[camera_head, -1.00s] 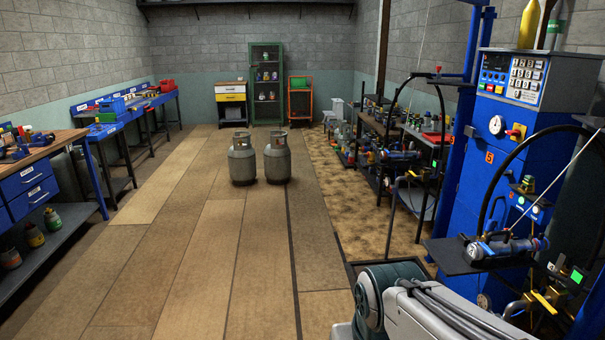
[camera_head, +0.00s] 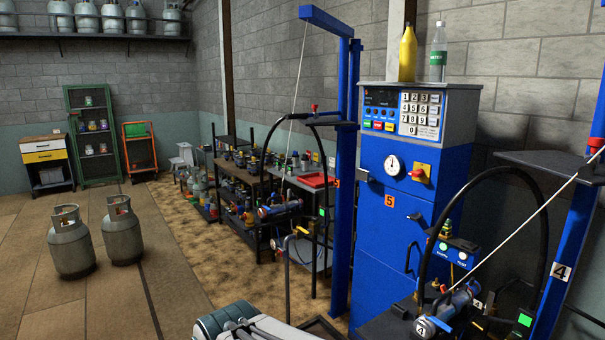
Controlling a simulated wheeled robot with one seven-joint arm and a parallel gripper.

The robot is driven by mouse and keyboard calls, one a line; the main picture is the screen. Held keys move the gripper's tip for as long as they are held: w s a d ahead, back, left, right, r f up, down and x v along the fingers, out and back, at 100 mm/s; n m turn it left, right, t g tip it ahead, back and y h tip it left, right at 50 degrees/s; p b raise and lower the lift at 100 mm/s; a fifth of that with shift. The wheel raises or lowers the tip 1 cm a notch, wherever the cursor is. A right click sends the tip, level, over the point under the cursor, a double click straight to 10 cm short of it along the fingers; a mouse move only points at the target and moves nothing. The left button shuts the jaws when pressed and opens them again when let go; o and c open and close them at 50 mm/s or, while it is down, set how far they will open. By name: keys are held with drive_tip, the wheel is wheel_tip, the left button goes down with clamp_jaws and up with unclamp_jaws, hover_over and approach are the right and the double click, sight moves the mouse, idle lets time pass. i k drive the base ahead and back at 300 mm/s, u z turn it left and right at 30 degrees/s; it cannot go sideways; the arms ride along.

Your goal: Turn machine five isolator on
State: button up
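Machine five is the tall blue cabinet (camera_head: 385,230) right of centre, with an orange label marked 5 on its front. A red knob on a yellow plate (camera_head: 419,173), which looks like its isolator, sits on the upper right of the front, right of a round white dial (camera_head: 393,165). The knob is too small to tell whether it is on or off. A grey panel with a number keypad (camera_head: 420,113) tops the cabinet. My gripper is not in view; only a grey and green part of my own body shows at the bottom.
A platform with a hose and a unit marked 4 (camera_head: 425,327) stands at front right, partly covering the cabinet's lower right. A blue post (camera_head: 346,180) stands left of the cabinet. Two gas cylinders (camera_head: 72,243) (camera_head: 122,232) stand on the open floor at left.

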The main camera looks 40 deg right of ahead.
sight(420, 173)
drive_tip(key=i, duration=2.15)
drive_tip(key=z, duration=3.1)
drive_tip(key=i, duration=0.5)
